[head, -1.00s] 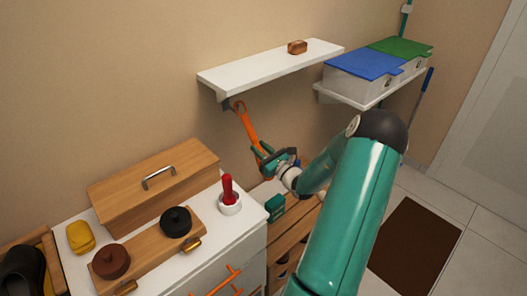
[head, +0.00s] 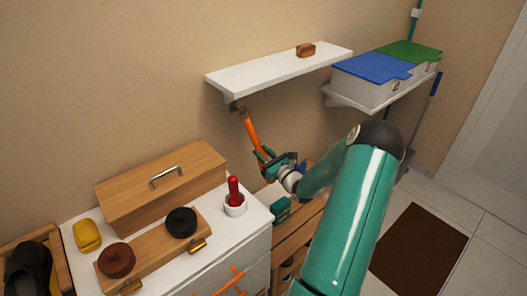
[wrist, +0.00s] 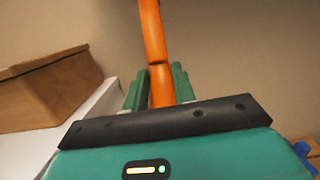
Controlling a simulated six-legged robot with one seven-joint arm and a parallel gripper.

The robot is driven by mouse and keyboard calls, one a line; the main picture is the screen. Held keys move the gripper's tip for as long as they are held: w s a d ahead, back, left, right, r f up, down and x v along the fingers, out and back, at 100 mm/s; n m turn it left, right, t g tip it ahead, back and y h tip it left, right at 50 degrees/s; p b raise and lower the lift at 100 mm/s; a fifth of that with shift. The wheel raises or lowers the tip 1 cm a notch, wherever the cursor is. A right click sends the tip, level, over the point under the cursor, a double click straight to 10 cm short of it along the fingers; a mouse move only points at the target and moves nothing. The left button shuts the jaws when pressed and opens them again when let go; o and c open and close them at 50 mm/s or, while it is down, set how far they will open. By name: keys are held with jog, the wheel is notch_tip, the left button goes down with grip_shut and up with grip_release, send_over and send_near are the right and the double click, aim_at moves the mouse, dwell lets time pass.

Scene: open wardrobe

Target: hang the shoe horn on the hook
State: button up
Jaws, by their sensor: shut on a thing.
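The orange shoe horn (head: 251,130) is held at a slant, its upper end leaning up and left to just below the white shelf. My gripper (head: 264,157) is shut on its lower part. In the wrist view the orange shaft (wrist: 154,45) stands up between my green fingers (wrist: 159,88). The dark hook (head: 234,106) is under the shelf's left end, right by the shoe horn's top. I cannot tell whether the shoe horn's top is around the hook or only beside it.
The white shelf (head: 275,72) above carries a small brown object (head: 306,50). Below left, a white cabinet (head: 225,236) bears a wooden box (head: 160,185), a red-handled item in a white cup (head: 235,204) and dark round knobs. Lidded bins (head: 372,80) stand at the right.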

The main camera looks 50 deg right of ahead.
jog(key=shift+f, duration=0.4)
jog(key=shift+w+f, duration=0.1)
jog(key=shift+w, duration=0.1)
jog(key=shift+w+d+f+t, duration=0.1)
jog(key=shift+w+f+t, duration=0.45)
jog(key=shift+w, duration=0.3)
jog(key=shift+w+d+f+t, duration=0.1)
jog(key=shift+w+f+t, duration=0.3)
jog(key=shift+w+t, duration=0.4)
jog(key=shift+w+d+f+t, duration=0.1)
jog(key=shift+w+f+t, duration=0.4)
jog(key=shift+w, duration=0.45)
jog(key=o, duration=1.1)
jog(key=shift+o, duration=0.4)
jog(key=o, duration=0.5)
jog(key=shift+o, duration=0.2)
